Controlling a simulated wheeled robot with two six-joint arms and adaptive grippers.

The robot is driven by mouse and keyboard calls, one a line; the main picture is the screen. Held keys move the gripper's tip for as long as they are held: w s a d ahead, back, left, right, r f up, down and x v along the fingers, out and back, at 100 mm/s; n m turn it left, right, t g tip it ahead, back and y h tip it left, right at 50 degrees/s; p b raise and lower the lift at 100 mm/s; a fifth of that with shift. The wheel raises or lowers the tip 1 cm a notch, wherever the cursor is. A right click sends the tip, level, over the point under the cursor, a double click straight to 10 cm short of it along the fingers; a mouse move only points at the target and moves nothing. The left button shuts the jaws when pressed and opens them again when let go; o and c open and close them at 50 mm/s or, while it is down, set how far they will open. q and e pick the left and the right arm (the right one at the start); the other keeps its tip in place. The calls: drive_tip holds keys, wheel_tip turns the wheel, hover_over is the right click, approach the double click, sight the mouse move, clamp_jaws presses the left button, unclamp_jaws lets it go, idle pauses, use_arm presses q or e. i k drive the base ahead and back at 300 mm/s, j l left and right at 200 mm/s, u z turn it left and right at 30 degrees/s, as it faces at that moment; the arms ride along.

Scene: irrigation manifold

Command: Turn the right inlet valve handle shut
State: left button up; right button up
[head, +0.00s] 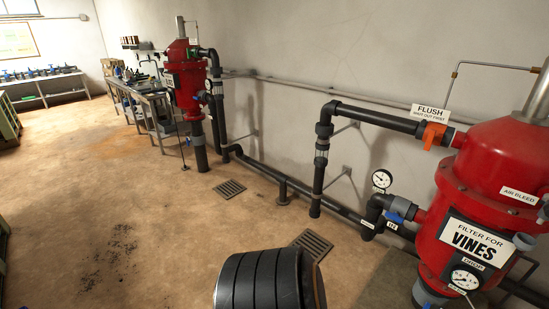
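A red filter tank labelled "FILTER FOR VINES" (452,190) stands at the right edge. A small blue handle (395,218) sits on the lower black pipe where it joins this tank. The small labels beside it are too small to read, so I cannot tell for sure that it is the inlet valve. An orange handle (434,136) sits on the upper pipe beside the "FLUSH" sign (431,112). Neither of my grippers is in view. A dark ribbed cylinder at the bottom centre seems to be part of my own body.
A pressure gauge (382,180) stands above the lower pipe. Black pipework (319,165) runs along the wall to a second red tank (186,85). Floor grates (313,244) lie near the pipes. Benches (44,87) stand far left. The floor (150,220) at left centre is clear.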

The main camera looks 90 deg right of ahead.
sight(393, 216)
drive_tip(key=j+z, duration=0.1)
drive_tip(key=z, duration=3.75)
drive_tip(key=i+l, duration=0.05)
drive_tip(key=l, duration=0.05)
